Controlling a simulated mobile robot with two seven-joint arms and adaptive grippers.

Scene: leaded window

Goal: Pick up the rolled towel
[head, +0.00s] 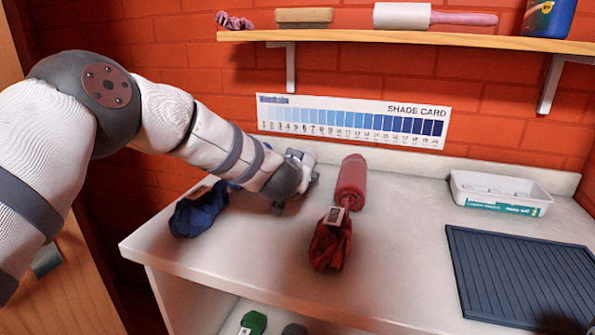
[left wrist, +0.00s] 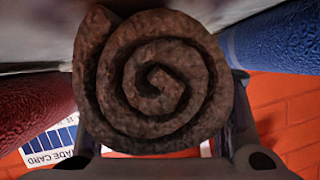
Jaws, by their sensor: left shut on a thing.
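A brown rolled towel (left wrist: 160,82) fills the middle of the left wrist view, its spiral end facing the camera. My left gripper (head: 294,187) is shut on it, with a finger on each side. In the head view the gripper is low over the back of the counter, between the blue cloth and the red roll, and the brown towel is hidden there. A red rolled towel (head: 352,182) lies to its right; it also shows in the left wrist view (left wrist: 35,112). A blue roll (left wrist: 272,42) is on the other side in the wrist view.
On the white counter (head: 270,255), a tagged blue cloth (head: 198,212) and tagged red cloth (head: 328,245) lie in front. A white tray (head: 500,192) and dark ridged mat (head: 520,275) are right. A wooden shelf (head: 400,38) hangs above the shade card (head: 352,120).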

